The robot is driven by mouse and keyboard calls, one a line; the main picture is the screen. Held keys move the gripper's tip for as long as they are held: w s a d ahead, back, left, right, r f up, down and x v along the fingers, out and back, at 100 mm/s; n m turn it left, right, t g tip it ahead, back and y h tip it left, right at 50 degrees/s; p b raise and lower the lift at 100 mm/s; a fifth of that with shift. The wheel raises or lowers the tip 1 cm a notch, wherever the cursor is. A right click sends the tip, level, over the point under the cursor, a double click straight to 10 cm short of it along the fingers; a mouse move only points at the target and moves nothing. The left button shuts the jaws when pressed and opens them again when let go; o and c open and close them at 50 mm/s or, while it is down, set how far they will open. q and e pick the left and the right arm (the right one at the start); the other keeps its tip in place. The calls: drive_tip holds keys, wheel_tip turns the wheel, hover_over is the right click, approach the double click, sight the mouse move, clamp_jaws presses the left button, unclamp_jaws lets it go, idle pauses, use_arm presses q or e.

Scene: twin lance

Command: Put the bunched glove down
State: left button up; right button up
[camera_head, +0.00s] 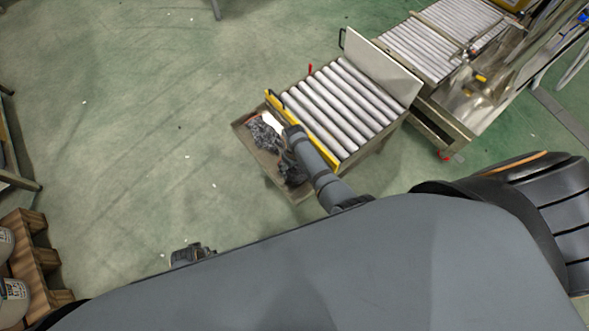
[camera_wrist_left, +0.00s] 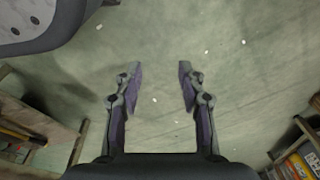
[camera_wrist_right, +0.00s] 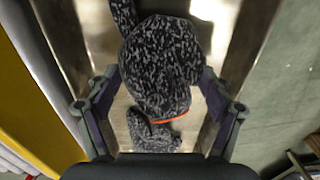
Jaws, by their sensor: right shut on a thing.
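The bunched glove (camera_wrist_right: 160,65) is speckled black and grey with an orange-red cuff edge. In the right wrist view it fills the space between the fingers of my right gripper (camera_wrist_right: 160,80), which is shut on it. In the head view my right gripper (camera_head: 291,170) is over the shallow tray (camera_head: 243,136) at the conveyor's side. Whether the glove touches the tray floor is unclear. Another dark speckled glove-like piece (camera_head: 264,135) lies in the tray. My left gripper (camera_wrist_left: 157,85) is open and empty above the floor; its end shows in the head view (camera_head: 190,254).
A roller conveyor (camera_head: 340,100) with a yellow side rail (camera_head: 310,128) stands right of the tray. A white item (camera_head: 272,122) lies in the tray. A wooden pallet (camera_head: 35,250) with containers is at lower left. The green floor left of the tray is largely clear.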

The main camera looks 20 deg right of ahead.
use_arm(q)
drive_tip(key=shift+w+d+r, duration=0.15)
drive_tip(key=shift+w+r, duration=0.2)
drive_tip(key=shift+r, duration=0.15)
drive_tip(key=shift+w+d+r, duration=0.15)
drive_tip(key=shift+w+r, duration=0.15)
drive_tip(key=shift+r, duration=0.15)
use_arm(e)
drive_tip(key=shift+f, duration=0.4)
use_arm(q)
drive_tip(key=shift+w+r+b, duration=0.1)
drive_tip(key=shift+b, duration=0.25)
use_arm(e)
drive_tip(key=shift+f, duration=0.2)
drive_tip(key=o, duration=1)
drive_tip(key=shift+r, duration=0.1)
